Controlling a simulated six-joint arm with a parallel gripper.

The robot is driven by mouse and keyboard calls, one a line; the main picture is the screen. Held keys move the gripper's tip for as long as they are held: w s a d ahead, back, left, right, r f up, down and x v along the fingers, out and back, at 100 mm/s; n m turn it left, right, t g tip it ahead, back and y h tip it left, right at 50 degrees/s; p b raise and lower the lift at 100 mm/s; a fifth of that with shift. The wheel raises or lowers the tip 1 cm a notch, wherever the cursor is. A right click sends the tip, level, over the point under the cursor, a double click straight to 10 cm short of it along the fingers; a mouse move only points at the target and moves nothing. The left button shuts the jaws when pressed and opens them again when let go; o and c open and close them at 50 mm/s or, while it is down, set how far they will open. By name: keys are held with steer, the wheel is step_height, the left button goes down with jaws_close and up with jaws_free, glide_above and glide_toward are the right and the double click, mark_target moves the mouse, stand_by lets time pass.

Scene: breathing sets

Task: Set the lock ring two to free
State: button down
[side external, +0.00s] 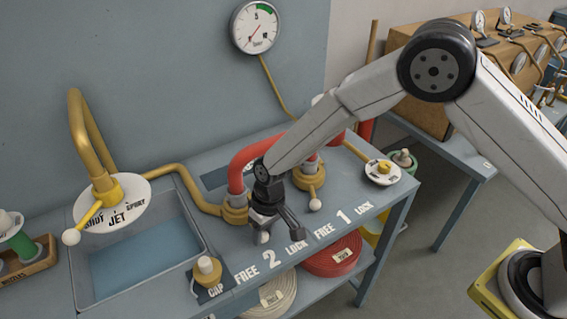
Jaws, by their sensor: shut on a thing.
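Lock ring two (235,214) is a brass collar at the foot of the left red hose (240,168) on the blue-grey bench. Its lever's white ball knob (264,237) shows just below my gripper (265,220), behind the painted "2". My dark gripper points down and is shut on the lever; the jaws hide most of it. The "FREE" mark (247,271) is left of the "2" and the "LOCK" mark (296,248) is right of it. From this angle I cannot tell exactly which mark the lever points to.
Lock ring one (308,180) and its white knob (315,204) stand close on the right. A brass cap (207,268) sits at the front left. A sink (140,255) with a brass spout (80,130) lies further left. A gauge (257,27) hangs on the wall.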

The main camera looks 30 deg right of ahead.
steer(key=a+m, duration=0.3)
steer(key=shift+w+t, duration=0.1)
steer(key=shift+t, duration=0.2)
steer(key=shift+w+a+r+m+t, duration=0.15)
steer(key=shift+w+a+m, duration=0.1)
steer(key=shift+a+m, duration=0.45)
steer(key=shift+w+a+f+m+t, duration=0.1)
steer(key=shift+w+a+m+t, duration=0.1)
steer(key=shift+a+m, duration=0.45)
steer(key=shift+c, duration=1.5)
jaws_free()
steer(key=shift+d, duration=0.1)
steer(key=v, duration=0.7)
steer(key=shift+r, duration=0.4)
steer(key=shift+d, duration=0.15)
